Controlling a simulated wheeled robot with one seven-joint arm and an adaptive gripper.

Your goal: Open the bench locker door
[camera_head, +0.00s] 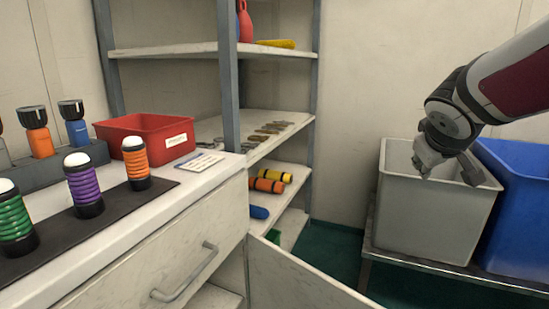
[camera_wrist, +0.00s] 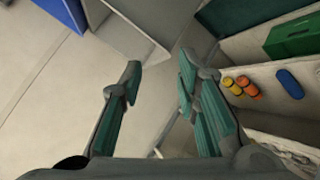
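The bench locker door (camera_head: 300,278) is a pale panel below the drawer front, at the bottom of the head view. It stands swung out from the bench, and part of the locker's inside (camera_head: 215,297) shows beside it. The picture's lower edge cuts the door off, and its handle is not in sight. My gripper (camera_head: 452,172) is up at the right, in front of the grey bin and well apart from the door. In the wrist view, its two fingers (camera_wrist: 160,78) are spread with nothing between them.
A drawer handle (camera_head: 185,275) juts from the bench front. The benchtop holds a red bin (camera_head: 150,135) and several banded cylinders. A grey bin (camera_head: 430,215) and a blue bin (camera_head: 520,215) stand on a low rack at right. Green floor (camera_head: 325,250) lies between.

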